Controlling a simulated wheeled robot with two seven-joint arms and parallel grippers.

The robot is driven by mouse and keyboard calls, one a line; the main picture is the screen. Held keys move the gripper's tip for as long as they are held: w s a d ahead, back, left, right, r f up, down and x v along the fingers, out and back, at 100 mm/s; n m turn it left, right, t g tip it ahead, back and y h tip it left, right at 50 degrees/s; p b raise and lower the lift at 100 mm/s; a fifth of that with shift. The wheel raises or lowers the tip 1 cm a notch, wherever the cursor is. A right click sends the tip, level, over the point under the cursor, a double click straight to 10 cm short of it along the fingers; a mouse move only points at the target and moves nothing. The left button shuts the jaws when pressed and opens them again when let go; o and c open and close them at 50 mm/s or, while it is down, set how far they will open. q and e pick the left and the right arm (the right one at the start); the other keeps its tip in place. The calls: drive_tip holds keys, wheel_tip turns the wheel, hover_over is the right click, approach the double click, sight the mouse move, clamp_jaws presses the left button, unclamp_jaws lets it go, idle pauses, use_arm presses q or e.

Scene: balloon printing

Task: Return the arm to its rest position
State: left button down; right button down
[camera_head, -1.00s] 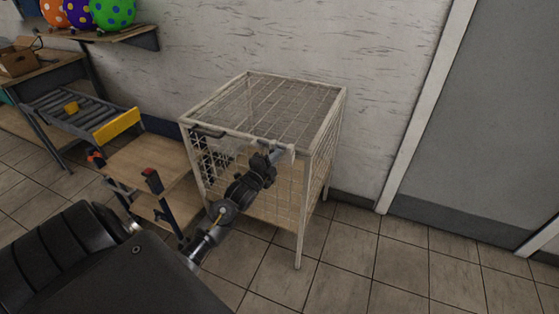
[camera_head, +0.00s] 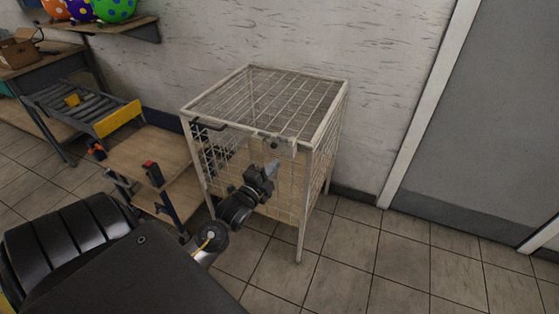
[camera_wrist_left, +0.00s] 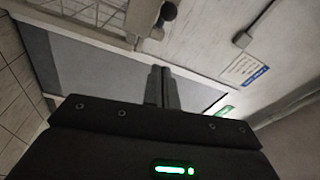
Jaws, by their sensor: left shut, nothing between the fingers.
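My left arm comes in from the lower left in the head view. My left gripper (camera_head: 272,168) is in front of the cage's front side, near its upper edge. In the left wrist view, the two fingers (camera_wrist_left: 162,86) are together with nothing between them. The wire cage (camera_head: 322,140) has a pale frame and mesh sides, and stands on the tiled floor against the wall. I cannot tell whether the gripper touches its mesh. My right gripper is not in view.
A low wooden cart (camera_head: 150,150) with red-topped posts stands left of the cage. Behind it are a roller conveyor (camera_head: 75,105) with a yellow end and a shelf (camera_head: 120,30) with spotted balloons (camera_head: 113,9). A grey door (camera_head: 490,130) is at right. The floor (camera_head: 400,265) at lower right is clear.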

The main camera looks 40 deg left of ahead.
use_arm(q)
drive_tip(key=shift+s, duration=0.35)
idle(0.4)
